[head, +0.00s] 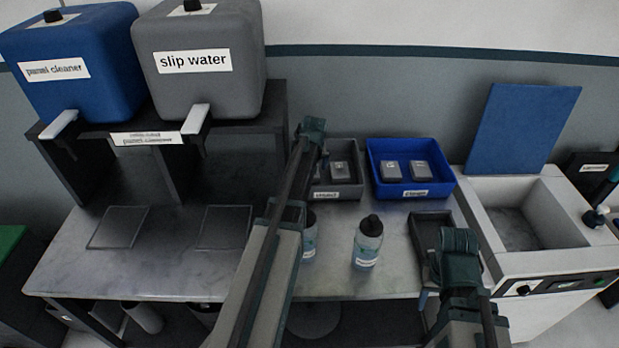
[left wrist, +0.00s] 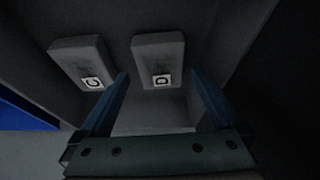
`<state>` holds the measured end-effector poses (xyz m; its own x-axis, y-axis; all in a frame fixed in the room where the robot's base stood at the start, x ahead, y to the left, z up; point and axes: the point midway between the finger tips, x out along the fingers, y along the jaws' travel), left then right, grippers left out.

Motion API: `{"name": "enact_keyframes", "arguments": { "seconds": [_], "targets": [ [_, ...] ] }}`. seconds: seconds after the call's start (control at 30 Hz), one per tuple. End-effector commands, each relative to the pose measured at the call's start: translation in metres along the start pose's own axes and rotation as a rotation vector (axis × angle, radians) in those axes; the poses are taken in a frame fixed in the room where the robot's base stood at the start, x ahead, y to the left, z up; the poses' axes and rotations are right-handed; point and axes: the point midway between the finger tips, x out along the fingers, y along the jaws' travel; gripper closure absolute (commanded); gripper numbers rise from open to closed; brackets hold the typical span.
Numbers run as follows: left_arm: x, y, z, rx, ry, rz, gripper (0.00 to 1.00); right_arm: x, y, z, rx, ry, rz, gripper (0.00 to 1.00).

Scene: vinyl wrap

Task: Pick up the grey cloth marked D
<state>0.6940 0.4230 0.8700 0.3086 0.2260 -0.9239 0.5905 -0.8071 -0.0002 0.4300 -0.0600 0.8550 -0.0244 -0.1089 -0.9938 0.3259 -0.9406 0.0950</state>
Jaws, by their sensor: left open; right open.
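The grey cloth marked D (left wrist: 158,58) lies folded in a grey bin (left wrist: 210,15). In the left wrist view its label faces me. My left gripper (left wrist: 158,75) is open and empty, with one finger to each side of the D cloth's near end. I cannot tell if the fingers touch it. A similar grey cloth marked C (left wrist: 82,62) lies to its left. In the head view my left gripper (head: 318,150) hangs over the bin (head: 340,191), and my arm hides part of it. One grey cloth (head: 340,171) shows there, its letter unreadable. My right gripper (head: 458,255) is open at the lower right.
A blue bin (head: 437,188) with two grey cloths stands right of the grey bin. Spray bottles (head: 368,243) stand on the table (head: 165,270). A dark tray (head: 425,218) lies near my right gripper. A white sink unit (head: 490,228) stands at right.

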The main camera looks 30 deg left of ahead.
Motion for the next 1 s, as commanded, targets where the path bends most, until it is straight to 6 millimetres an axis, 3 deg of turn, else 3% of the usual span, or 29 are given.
{"name": "enact_keyframes", "arguments": {
  "seconds": [0.03, 0.2, 1.0],
  "targets": [
    [0.014, -0.001, 0.001, -0.001, 0.0, 0.0, 0.0, 0.013, -0.001, -0.001, 0.0, 0.0, 0.0, 0.5],
    [0.03, -0.001, 0.0, 0.0, 0.0, 0.0, 0.0, 0.028, -0.003, -0.002, 0.0, 0.0, 0.0, 0.5],
    [0.033, -0.001, 0.002, 0.0, 0.0, 0.0, 0.0, 0.031, -0.003, -0.002, 0.0, 0.0, 0.0, 0.5]
  ]
}}
